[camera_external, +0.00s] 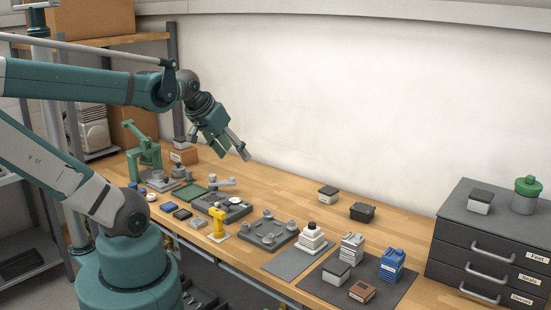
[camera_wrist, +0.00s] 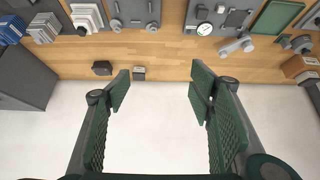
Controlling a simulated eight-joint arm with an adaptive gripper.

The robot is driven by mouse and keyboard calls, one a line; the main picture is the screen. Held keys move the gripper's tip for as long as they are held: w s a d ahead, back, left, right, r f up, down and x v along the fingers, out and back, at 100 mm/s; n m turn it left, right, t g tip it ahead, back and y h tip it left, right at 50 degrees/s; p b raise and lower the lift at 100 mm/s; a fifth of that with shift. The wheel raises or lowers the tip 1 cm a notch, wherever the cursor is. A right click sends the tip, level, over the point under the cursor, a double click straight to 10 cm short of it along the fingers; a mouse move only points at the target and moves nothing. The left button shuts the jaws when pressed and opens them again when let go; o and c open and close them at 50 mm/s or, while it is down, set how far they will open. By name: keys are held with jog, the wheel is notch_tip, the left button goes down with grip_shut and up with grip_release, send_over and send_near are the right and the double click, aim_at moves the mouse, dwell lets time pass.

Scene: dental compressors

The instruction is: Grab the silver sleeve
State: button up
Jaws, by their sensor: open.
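My gripper (camera_external: 220,146) is open and empty, held high above the back of the bench near the wall. In the wrist view its two green-padded jaws (camera_wrist: 160,85) are wide apart with nothing between them. I cannot pick out the silver sleeve with certainty. Small grey metal parts lie on the bench: a cylindrical one (camera_external: 178,171) near the green press, and a grey piece with an arm (camera_external: 222,183) by the dark gauge plate. That armed piece also shows at the upper right of the wrist view (camera_wrist: 236,46). My gripper touches none of them.
A green press (camera_external: 146,152) stands at the bench's left. A yellow stand (camera_external: 218,222), a grey fixture plate (camera_external: 268,231) with knobs, and blue and white stacks (camera_external: 391,266) stand further right. A dark drawer unit (camera_external: 490,245) closes the right end. The bench's back strip is mostly clear.

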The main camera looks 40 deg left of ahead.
jog(key=shift+c, duration=0.9)
jog(key=shift+a, duration=0.1)
jog(key=w+a+f+n+g+y, duration=0.1)
jog(key=w+a+n, duration=0.3)
jog(key=a, duration=0.5)
jog(key=w+a+n+g+p, duration=0.15)
jog(key=w+a+n, duration=0.25)
jog(key=a, duration=0.5)
jog(key=w+a+f+n+g+y+b, duration=0.15)
jog(key=w+a+n, duration=0.3)
jog(key=a, duration=0.45)
jog(key=s+a+f+n+g, duration=0.1)
jog(key=a+f+n, duration=0.2)
jog(key=a, duration=0.7)
jog(key=s+a+f+n+g+h+p, duration=0.1)
jog(key=s+a+f+n, duration=0.1)
jog(key=a+f, duration=0.5)
jog(key=s+a+f+n+g+h+p, duration=0.1)
jog(key=a+f+n, duration=0.4)
jog(key=a, duration=0.8)
jog(key=shift+s+a+f, duration=0.3)
jog(key=shift+s+f, duration=0.1)
jog(key=shift+s, duration=0.15)
jog(key=shift+h, duration=0.25)
